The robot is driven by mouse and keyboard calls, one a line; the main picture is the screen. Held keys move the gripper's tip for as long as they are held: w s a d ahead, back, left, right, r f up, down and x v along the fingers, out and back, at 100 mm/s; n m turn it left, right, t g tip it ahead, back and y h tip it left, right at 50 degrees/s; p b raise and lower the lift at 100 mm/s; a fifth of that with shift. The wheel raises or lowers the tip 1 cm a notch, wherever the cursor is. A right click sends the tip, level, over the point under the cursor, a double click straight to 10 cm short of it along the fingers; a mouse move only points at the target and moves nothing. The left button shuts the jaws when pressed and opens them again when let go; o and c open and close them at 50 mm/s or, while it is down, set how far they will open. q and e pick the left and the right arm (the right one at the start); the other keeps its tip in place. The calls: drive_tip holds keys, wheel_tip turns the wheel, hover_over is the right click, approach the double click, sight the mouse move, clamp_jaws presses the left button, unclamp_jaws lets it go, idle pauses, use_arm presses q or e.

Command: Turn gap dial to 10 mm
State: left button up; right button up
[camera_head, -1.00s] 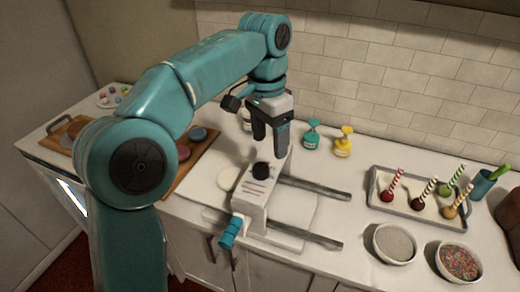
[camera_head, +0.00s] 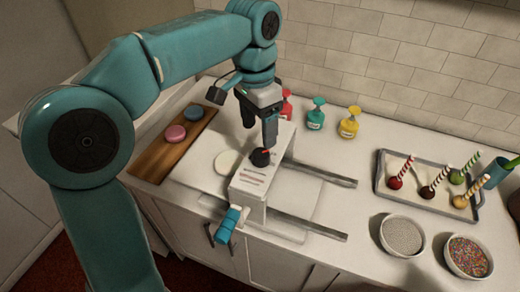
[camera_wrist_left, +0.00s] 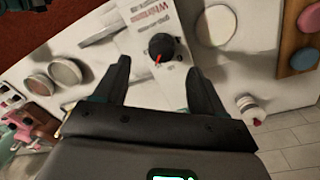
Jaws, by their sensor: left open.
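The gap dial (camera_head: 260,158) is a black knob with a red pointer mark on top of a white machine (camera_head: 250,190). In the left wrist view the dial (camera_wrist_left: 161,48) sits beyond my fingertips, roughly between them, with its red mark toward the lower left. The scale print beside it is too blurred to read. My left gripper (camera_head: 258,125) is open and points down just above the dial; in the left wrist view the two fingers (camera_wrist_left: 157,72) are apart with nothing between them. My right gripper is not in view.
A teal-handled crank (camera_head: 229,225) sticks out at the machine's front. Two metal rails (camera_head: 315,175) run right. Pump bottles (camera_head: 316,113) stand behind. A tray (camera_head: 381,190) of cake pops and bowls (camera_head: 402,235) are at right; a wooden board (camera_head: 150,165) is left.

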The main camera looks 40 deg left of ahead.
sight(260, 153)
use_arm(q)
wheel_tip(260, 153, down, 7)
drive_tip(key=shift+d+r, duration=0.15)
drive_tip(key=shift+f, duration=0.2)
drive_tip(key=c, duration=1.1)
